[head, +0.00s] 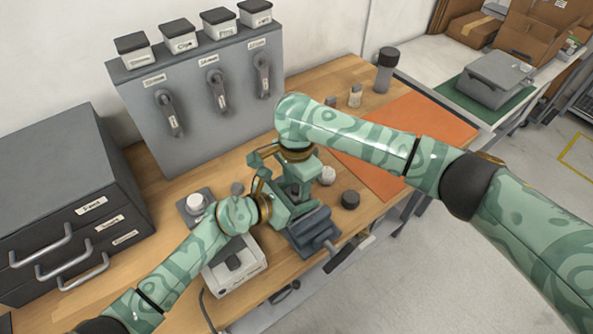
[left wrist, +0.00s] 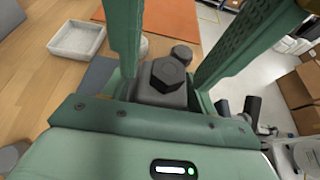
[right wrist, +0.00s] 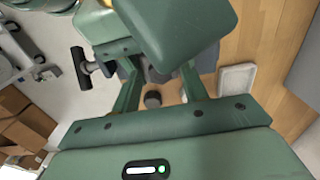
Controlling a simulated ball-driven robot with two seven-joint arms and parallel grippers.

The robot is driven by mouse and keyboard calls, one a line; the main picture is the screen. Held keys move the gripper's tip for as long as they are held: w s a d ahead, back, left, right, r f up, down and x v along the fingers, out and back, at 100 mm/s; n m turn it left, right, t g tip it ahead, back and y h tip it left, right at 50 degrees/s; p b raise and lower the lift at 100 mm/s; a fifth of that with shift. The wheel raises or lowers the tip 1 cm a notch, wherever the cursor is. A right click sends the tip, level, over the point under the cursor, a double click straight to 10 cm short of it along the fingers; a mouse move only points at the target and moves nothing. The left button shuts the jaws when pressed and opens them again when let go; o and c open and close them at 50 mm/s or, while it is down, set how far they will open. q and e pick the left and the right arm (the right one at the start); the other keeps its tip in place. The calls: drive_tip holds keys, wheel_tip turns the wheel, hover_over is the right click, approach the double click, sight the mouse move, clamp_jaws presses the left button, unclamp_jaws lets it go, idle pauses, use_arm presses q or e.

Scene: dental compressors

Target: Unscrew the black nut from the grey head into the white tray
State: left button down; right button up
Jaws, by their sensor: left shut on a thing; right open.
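The black nut (left wrist: 168,72) is a dark hexagon on top of the grey head (left wrist: 160,94), between my left fingers in the left wrist view. My left gripper (head: 293,209) is shut on the grey head, just above the vise (head: 313,236). My right gripper (head: 297,186) is open and points down close above the left one; its fingers also show in the right wrist view (right wrist: 160,95). The nut is hidden by my grippers in the head view. The white tray (left wrist: 77,40) is empty on the wood, also seen in the right wrist view (right wrist: 236,80); my right arm seems to hide it in the head view.
A dark round jar (head: 350,200) and a white round piece (head: 327,175) stand beside the vise. An orange mat (head: 415,135) lies to the right. A white device (head: 235,266) is in front, a grey drawer cabinet (head: 75,200) at the left, and a panel with handles (head: 200,85) behind.

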drive_tip(key=shift+f, duration=0.15)
clamp_jaws()
use_arm(q)
drive_tip(key=shift+a, duration=0.1)
use_arm(e)
drive_tip(key=n, duration=0.6)
drive_tip(key=shift+n, duration=0.4)
drive_tip(key=shift+o, duration=0.2)
unclamp_jaws()
